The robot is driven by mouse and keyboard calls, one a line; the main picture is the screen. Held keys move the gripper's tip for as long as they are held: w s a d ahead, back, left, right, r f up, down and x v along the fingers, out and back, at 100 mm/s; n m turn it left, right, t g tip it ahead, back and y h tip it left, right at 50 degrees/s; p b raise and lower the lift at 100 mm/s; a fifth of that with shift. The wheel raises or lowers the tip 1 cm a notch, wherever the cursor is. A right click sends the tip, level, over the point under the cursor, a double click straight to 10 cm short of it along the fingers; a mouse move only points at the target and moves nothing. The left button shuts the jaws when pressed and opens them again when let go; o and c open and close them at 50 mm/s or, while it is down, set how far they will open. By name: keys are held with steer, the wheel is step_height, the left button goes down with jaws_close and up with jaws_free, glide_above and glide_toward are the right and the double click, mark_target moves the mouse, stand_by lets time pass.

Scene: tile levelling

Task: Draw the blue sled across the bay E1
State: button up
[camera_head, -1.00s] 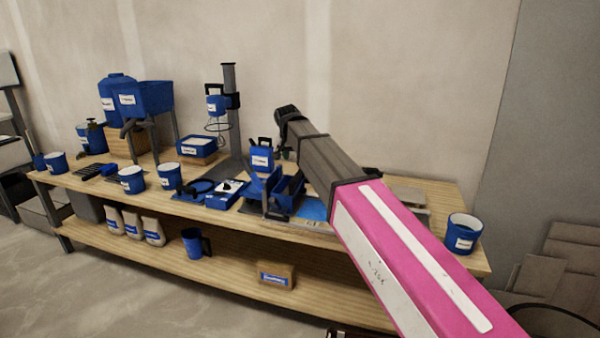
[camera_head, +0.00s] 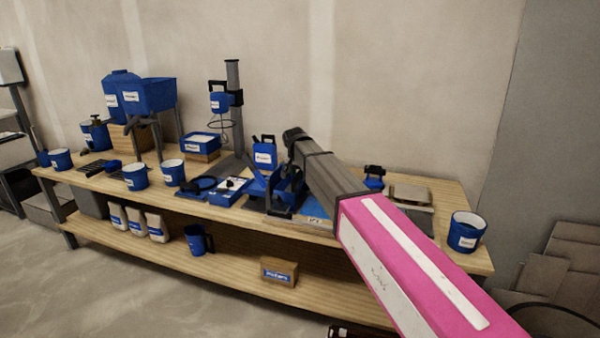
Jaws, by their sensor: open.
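A blue piece with dark grey upright parts (camera_head: 280,202) stands on the bench just left of my arm. It may be the blue sled, but my arm covers part of this area and I cannot be sure. A flat blue panel (camera_head: 314,208) lies beside it, partly behind my arm, with a pale marked strip at its front. I cannot read which bay it is. My pink and grey arm reaches over the bench from the lower right. Its dark far end is above the blue piece. My gripper's fingers cannot be made out behind the arm.
The wooden bench (camera_head: 455,245) is crowded with blue tubs, a hopper and a dark stand (camera_head: 235,110) on the left. A small blue and black item (camera_head: 374,177) and stacked tiles (camera_head: 409,193) lie right of my arm. A blue bucket (camera_head: 467,230) stands at the right end.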

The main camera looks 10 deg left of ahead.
jaws_close()
steer(key=s+d, duration=0.2)
steer(key=d, duration=2.4)
jaws_free()
steer(key=shift+s+r, duration=0.1)
steer(key=v, duration=1)
steer(key=shift+r, duration=0.3)
steer(key=shift+s, duration=0.1)
